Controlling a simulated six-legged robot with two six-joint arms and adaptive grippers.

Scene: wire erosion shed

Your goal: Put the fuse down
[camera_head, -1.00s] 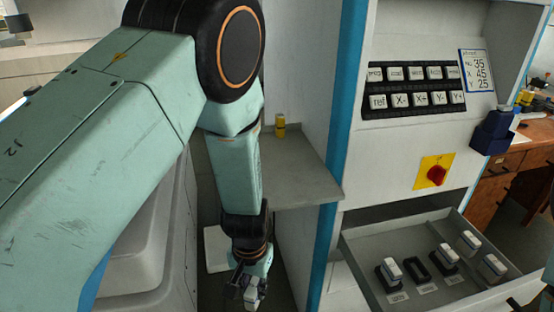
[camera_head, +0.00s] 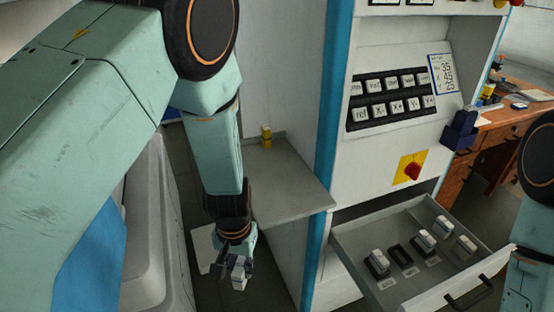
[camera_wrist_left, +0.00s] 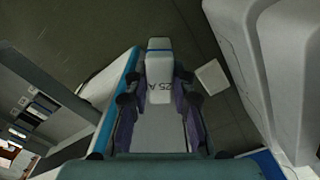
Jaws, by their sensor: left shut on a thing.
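My left gripper (camera_head: 236,270) points down and is shut on a white fuse (camera_head: 239,279). In the left wrist view the fuse (camera_wrist_left: 158,85) is pinched between the fingers and bears a "25 A" mark. The gripper hangs over the floor, left of the open drawer (camera_head: 372,297) and below the grey shelf (camera_head: 290,190). In the drawer, one black holder (camera_head: 399,256) is empty. Fuses sit in the holders on either side, one on the left (camera_head: 378,260) and one on the right (camera_head: 425,239). Two more fuses (camera_head: 443,227) (camera_head: 465,246) lie behind and to the right.
A small yellow item (camera_head: 266,136) stands at the back of the shelf; the rest of the shelf is bare. A control panel (camera_head: 392,99) with a red switch (camera_head: 412,171) is above the drawer. A wooden desk (camera_head: 490,140) is at the right. A pale sheet (camera_head: 203,246) lies on the floor.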

